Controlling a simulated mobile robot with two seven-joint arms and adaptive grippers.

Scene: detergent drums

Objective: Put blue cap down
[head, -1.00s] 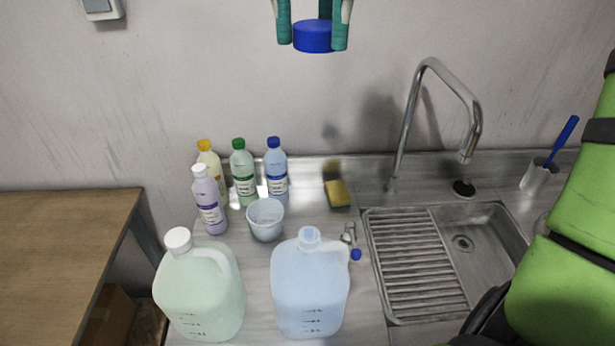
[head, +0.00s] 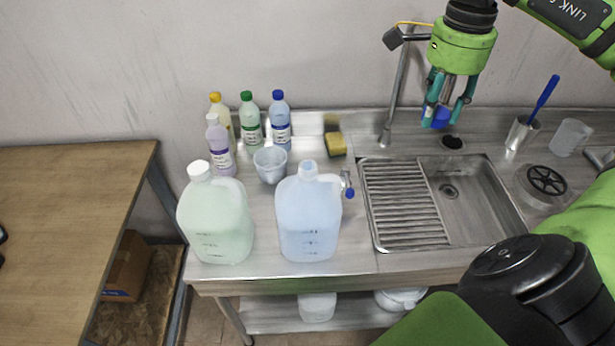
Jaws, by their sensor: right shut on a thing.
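The blue cap (head: 441,116) is between the fingertips of my right gripper (head: 444,112). The gripper points down and is shut on the cap, in front of the wall at the back of the sink. My left gripper is not in view.
The sink (head: 465,205) with a ribbed drainboard (head: 402,205) lies right of the jugs. Behind them are several small bottles, a measuring cup (head: 270,165) and a yellow sponge (head: 335,144). A cup with a blue brush (head: 522,132) stands right of the faucet.

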